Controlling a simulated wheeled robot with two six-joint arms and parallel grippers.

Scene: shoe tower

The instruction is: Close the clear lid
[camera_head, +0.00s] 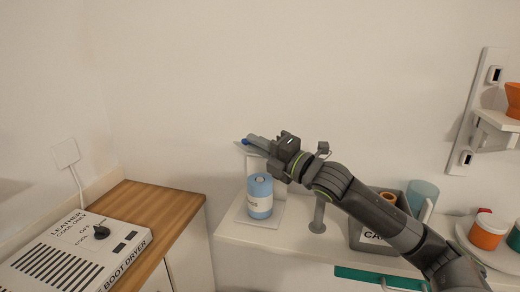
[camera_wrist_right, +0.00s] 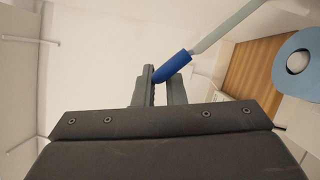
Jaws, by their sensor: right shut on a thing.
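My right gripper (camera_head: 252,141) reaches in from the right, above the white stand at the back of the counter. It is shut on a blue handle (camera_head: 245,142). In the right wrist view the handle (camera_wrist_right: 173,67) sits between the two fingertips (camera_wrist_right: 158,88), joined to a thin pale bar (camera_wrist_right: 226,22) that runs up and right. The bar looks like the edge of the clear lid; its clear panel cannot be made out. The white stand (camera_head: 272,213) bears a light-blue canister (camera_head: 260,200) below the gripper. My left gripper is out of view.
A grey bin (camera_head: 360,236), a grey pedestal (camera_head: 318,214) and a bluish cup (camera_head: 422,194) stand on the white counter (camera_head: 292,243) under or near my right arm. A boot dryer (camera_head: 80,260) lies on the wooden top (camera_head: 160,205) at left. Orange jars (camera_head: 487,234) stand far right.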

